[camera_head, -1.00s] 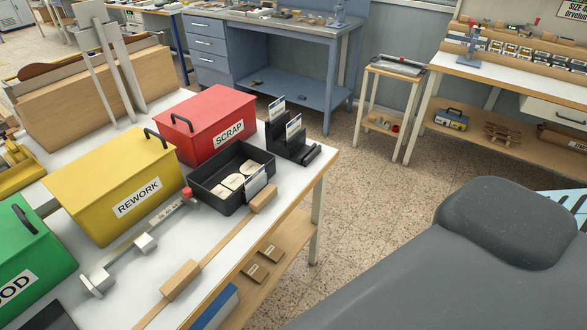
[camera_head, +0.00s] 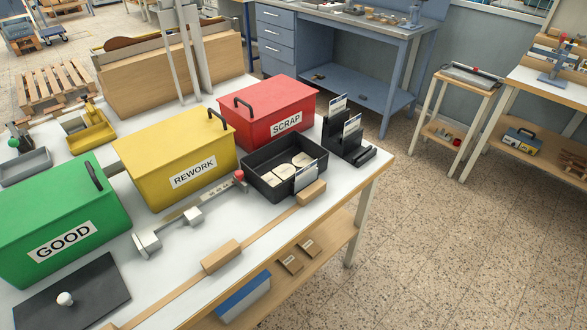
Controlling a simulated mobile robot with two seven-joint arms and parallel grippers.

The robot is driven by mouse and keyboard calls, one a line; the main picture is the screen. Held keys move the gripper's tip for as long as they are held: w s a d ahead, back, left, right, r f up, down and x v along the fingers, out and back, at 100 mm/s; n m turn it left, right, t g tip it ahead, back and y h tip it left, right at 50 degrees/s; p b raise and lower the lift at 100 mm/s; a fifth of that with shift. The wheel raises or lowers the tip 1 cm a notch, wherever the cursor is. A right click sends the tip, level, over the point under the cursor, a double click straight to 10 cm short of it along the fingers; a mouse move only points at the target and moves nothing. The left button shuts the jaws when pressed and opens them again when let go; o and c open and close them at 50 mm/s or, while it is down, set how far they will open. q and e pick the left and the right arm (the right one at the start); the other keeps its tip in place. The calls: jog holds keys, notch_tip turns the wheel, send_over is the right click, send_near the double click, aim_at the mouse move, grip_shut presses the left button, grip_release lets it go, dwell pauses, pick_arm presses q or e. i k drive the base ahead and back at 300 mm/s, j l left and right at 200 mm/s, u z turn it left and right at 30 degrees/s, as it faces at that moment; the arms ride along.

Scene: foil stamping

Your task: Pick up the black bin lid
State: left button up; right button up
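The black bin lid (camera_head: 88,289) is a flat dark plate with a round white knob (camera_head: 65,298). It lies on the white table at the lower left, in front of the green bin labelled GOOD (camera_head: 60,222). Its front left part reaches close to the picture's edge. Neither of my grippers shows in the head view.
The yellow REWORK bin (camera_head: 175,160) and red SCRAP bin (camera_head: 268,110) stand behind and to the right. A black tray (camera_head: 262,180) holds pale round pieces. A wooden rail with blocks (camera_head: 222,257) runs along the table's front edge. Floor to the right is clear.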

aim_at(78, 300)
jog(key=u, duration=1.9)
jog(key=l+u, duration=0.15)
jog(key=k+j, duration=0.05)
